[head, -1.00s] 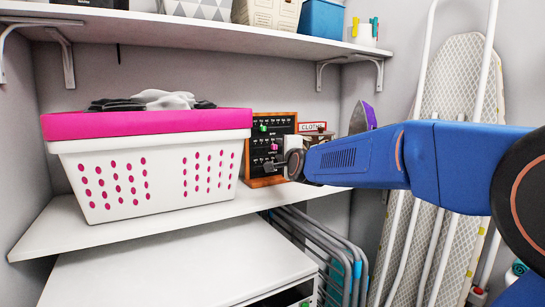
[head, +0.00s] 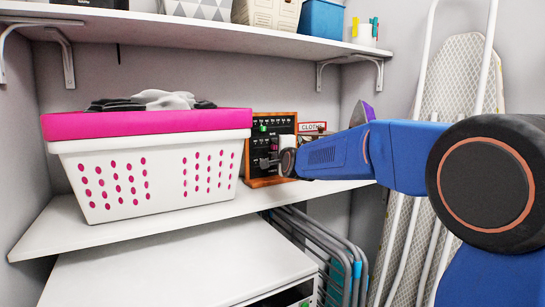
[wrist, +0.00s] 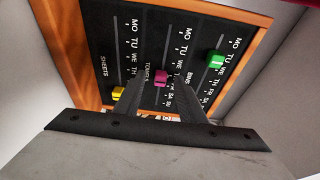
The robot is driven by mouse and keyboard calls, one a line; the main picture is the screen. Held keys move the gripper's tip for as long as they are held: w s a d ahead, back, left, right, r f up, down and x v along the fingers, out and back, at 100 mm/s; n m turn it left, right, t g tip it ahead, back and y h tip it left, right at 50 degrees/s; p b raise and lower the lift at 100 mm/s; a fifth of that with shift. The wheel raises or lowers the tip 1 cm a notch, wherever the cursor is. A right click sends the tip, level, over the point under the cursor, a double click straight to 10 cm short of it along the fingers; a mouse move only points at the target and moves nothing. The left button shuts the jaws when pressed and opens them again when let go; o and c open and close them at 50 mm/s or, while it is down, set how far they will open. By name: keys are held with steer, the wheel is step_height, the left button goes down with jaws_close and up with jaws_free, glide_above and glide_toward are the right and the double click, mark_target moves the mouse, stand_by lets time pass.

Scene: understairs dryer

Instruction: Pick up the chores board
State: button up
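The chores board (head: 286,122) is a black panel in a wooden frame, standing on the shelf just right of the laundry basket. In the wrist view the board (wrist: 135,50) fills the upper middle, with day labels in rows and yellow, magenta and green sliders. My gripper (head: 266,163) is in front of the board's lower part and hides some of it. In the wrist view its two dark fingers (wrist: 163,90) point at the board and stand apart, with the magenta slider (wrist: 161,77) showing between them. I cannot tell whether they touch the board.
A white basket (head: 150,175) with a pink rim stands close left of the board. A sign (head: 312,127) is behind my arm at the right. An upper shelf (head: 200,27) runs overhead. An ironing board (head: 455,85) leans at the right, and folded metal frames (head: 325,250) stand below.

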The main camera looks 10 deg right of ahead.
jaws_close()
steer(key=shift+f, duration=0.1)
stand_by(1.1)
